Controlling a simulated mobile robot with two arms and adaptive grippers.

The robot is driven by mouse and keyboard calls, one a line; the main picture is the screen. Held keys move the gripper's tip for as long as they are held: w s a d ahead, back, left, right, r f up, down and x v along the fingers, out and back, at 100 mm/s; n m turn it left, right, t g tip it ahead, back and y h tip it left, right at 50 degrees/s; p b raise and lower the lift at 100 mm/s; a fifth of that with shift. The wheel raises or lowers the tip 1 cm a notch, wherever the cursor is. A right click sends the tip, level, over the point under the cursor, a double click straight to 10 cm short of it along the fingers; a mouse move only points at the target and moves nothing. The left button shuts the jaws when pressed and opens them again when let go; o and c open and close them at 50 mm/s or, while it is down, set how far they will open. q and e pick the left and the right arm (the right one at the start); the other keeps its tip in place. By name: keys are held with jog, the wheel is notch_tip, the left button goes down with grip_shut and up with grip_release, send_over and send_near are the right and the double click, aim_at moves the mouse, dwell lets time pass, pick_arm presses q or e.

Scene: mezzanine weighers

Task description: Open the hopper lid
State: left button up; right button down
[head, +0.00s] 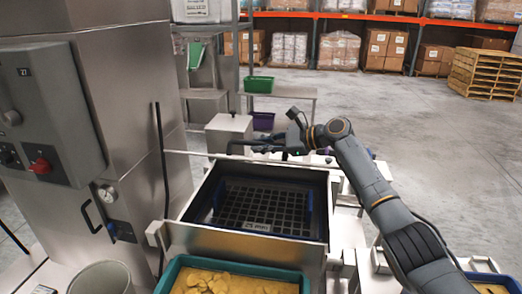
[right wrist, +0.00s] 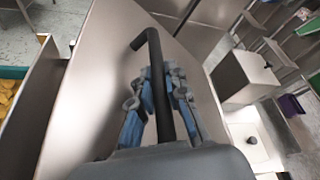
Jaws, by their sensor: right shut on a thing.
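The hopper (head: 290,247) is a steel box in the middle of the head view. Its top is uncovered, and a dark grate (head: 262,208) shows inside. The steel lid (right wrist: 95,95) is a broad flat panel in the right wrist view; in the head view it shows only as a thin edge at the hopper's far side. A black bar handle (right wrist: 151,50) stands off the lid. My right gripper (right wrist: 163,88) is shut on this handle, with blue finger pads on either side of it. In the head view my right gripper (head: 285,144) is behind the hopper. My left gripper is not in view.
A teal tub (head: 172,273) with yellow pieces stands in front of the hopper. A steel cabinet with a control box (head: 45,105) is at left. A steel box (head: 228,128) stands beyond the lid. Open floor (head: 450,150) lies to the right.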

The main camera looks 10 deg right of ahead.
jog(key=shift+w+d+r+p, duration=0.15)
jog(key=shift+w+r+p, duration=0.45)
jog(key=shift+r, duration=0.25)
jog(key=c, duration=1.3)
grip_release()
jog(key=shift+c, duration=0.2)
jog(key=shift+s+d+r, duration=0.1)
jog(key=shift+d, duration=0.35)
jog(key=v, duration=1.1)
jog(key=shift+r, duration=0.15)
